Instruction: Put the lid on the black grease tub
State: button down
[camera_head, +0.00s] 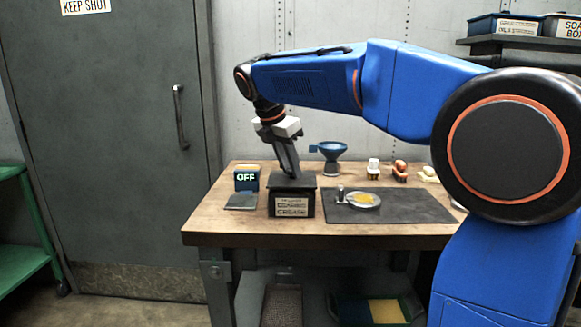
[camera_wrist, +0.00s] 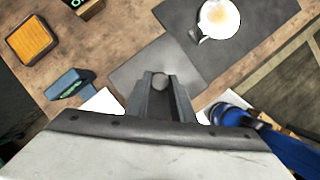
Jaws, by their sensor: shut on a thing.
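The black grease tub (camera_head: 272,205), with a pale label on its front, stands on the workbench near its front edge. The dark grey square lid (camera_head: 306,181) is over the tub's top and looks level. I cannot tell whether it rests fully on the rim or a hair above it. My gripper (camera_head: 289,172) points down from above and is shut on the lid's knob. In the wrist view, the round knob (camera_wrist: 160,81) sits between my two fingers and the grey lid (camera_wrist: 135,70) spreads beneath. The tub's opening is hidden.
A dark mat (camera_head: 415,208) to the right of the tub holds a pale dish (camera_head: 352,200) with yellow contents. A blue funnel (camera_head: 332,150) stands behind.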

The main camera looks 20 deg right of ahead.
jog(key=shift+f, duration=0.8)
jog(key=c, duration=1.4)
grip_release()
jog(key=shift+c, duration=0.2)
jog(key=v, duration=1.7)
jog(key=s+d+f+m+t+y, duration=0.1)
jog(key=s+d+f+m+y, duration=0.1)
jog(key=s+d+f+m, duration=1)
jog(key=s+f+m+t+y, duration=0.1)
jog(key=s+f+m, duration=0.4)
jog(key=s+f, duration=0.4)
jog(key=s+d+f+m+y, duration=0.1)
jog(key=s+f+m, duration=0.5)
jog(key=f, duration=0.9)
jog(key=s, duration=0.3)
jog(key=shift+d+t, duration=0.2)
jog(key=shift+t, duration=0.2)
